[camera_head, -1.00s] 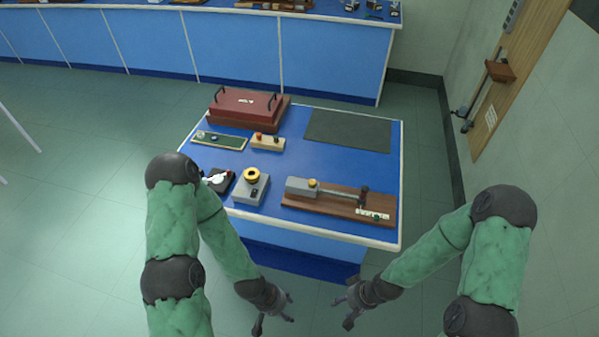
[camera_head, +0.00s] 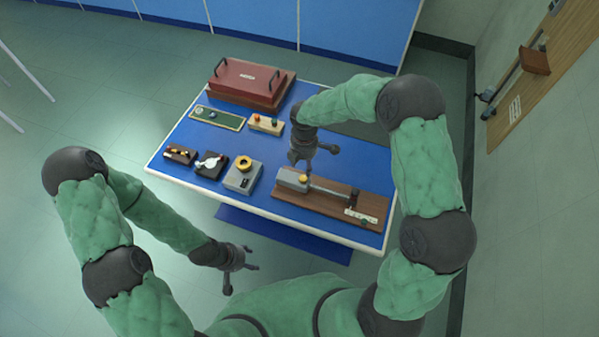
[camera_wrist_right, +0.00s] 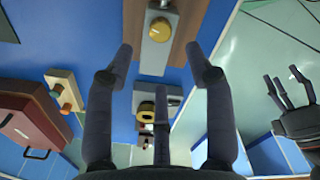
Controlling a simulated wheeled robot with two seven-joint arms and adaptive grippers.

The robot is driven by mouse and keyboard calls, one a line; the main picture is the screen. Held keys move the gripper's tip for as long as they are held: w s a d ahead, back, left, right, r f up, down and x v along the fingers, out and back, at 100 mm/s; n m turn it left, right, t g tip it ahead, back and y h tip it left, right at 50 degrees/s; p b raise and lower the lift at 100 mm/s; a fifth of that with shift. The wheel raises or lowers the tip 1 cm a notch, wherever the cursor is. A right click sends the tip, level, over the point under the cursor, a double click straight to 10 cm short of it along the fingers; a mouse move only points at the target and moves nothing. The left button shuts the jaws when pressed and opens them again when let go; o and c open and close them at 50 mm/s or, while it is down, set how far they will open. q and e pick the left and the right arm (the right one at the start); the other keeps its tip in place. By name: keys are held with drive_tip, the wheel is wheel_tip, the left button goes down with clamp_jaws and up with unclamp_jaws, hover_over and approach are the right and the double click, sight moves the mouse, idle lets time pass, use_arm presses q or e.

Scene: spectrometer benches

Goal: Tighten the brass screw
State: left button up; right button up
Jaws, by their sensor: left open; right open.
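The brass screw (camera_head: 303,178) is a round yellow knob on top of a grey block at the left end of a wooden base (camera_head: 340,207). It also shows in the right wrist view (camera_wrist_right: 160,30), at the top middle. My right gripper (camera_head: 312,160) is open and empty. It hangs over the grey block, with its fingers pointing down close above the brass screw. In the right wrist view the screw lies ahead, between the two outer fingertips; no touch shows. My left gripper (camera_head: 240,268) is open and empty, low in front of the table.
A grey box with a yellow ring knob (camera_head: 243,174) stands left of the wooden base. Further left are a black box with a white dial (camera_head: 210,164) and a small dark box (camera_head: 180,153). Behind are a cream block (camera_head: 266,124), green board (camera_head: 218,117) and red case (camera_head: 250,82).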

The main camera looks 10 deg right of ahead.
sight(304, 178)
wheel_tip(304, 178, down, 9)
drive_tip(key=shift+r+b, duration=0.1)
drive_tip(key=shift+b, duration=0.25)
clamp_jaws()
